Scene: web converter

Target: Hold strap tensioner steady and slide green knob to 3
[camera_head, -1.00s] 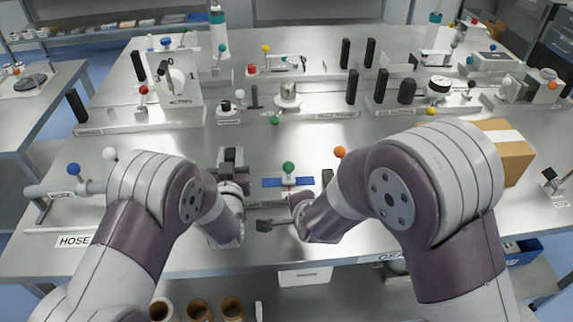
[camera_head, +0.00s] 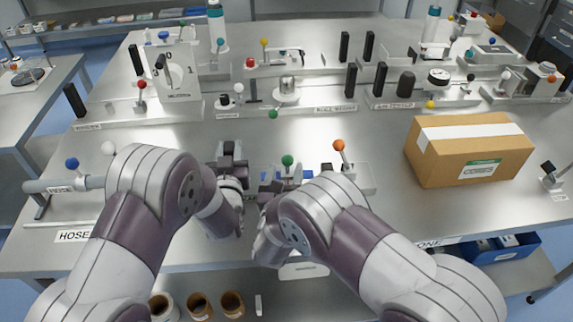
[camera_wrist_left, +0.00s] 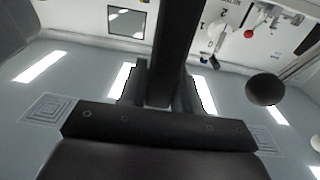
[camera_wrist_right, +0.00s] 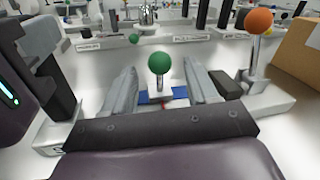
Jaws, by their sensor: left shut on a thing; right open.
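The strap tensioner is a pale base (camera_head: 362,178) with a blue strap, partly hidden by my arms. Its green knob (camera_head: 287,160) stands upright on a short stem near the middle; an orange knob (camera_head: 338,145) leans on a lever to the right. My left gripper (camera_head: 232,158) is shut on a dark upright bar (camera_wrist_left: 170,40) at the left of the tensioner. My right gripper (camera_wrist_right: 164,88) is open, pointing at the green knob, which appears between its fingers in the right wrist view (camera_wrist_right: 159,63). I cannot tell whether they touch it. Any number scale is hidden.
A cardboard box (camera_head: 470,150) stands on the table at the right. A blue-knobbed hose fixture (camera_head: 65,185) is at the left. Several other fixtures line the back. Table between the tensioner and box is clear.

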